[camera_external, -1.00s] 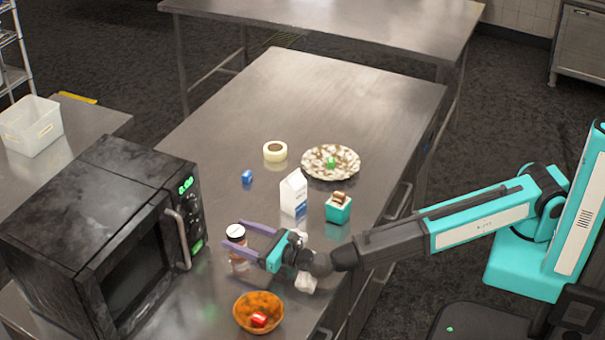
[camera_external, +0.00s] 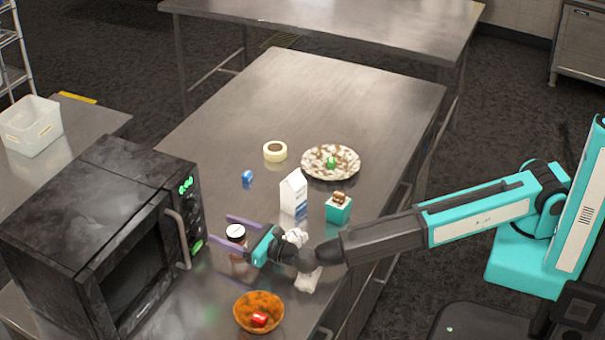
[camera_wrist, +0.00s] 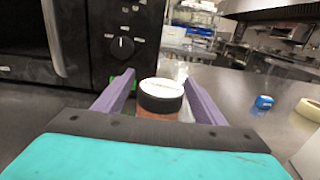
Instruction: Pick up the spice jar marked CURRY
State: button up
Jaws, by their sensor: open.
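The spice jar (camera_external: 236,234) stands upright on the steel counter, with a white-topped black lid and a reddish-brown body. No CURRY label is readable in either view. My gripper (camera_external: 228,230) is open, with its purple fingers on either side of the jar. In the wrist view the jar (camera_wrist: 161,97) sits between the two fingers of my gripper (camera_wrist: 158,92). I cannot tell whether either finger touches it. The jar's lower part is hidden behind the gripper body.
The black microwave (camera_external: 120,235) stands close beyond the fingertips. An orange bowl (camera_external: 259,311) with a red item is in front. A milk carton (camera_external: 293,194), teal box (camera_external: 338,208), tape roll (camera_external: 275,151), blue cube (camera_external: 247,176) and patterned plate (camera_external: 345,176) stand farther back. The counter's far end is clear.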

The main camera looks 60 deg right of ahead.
jog(key=shift+w, duration=0.4)
jog(key=c, duration=1.2)
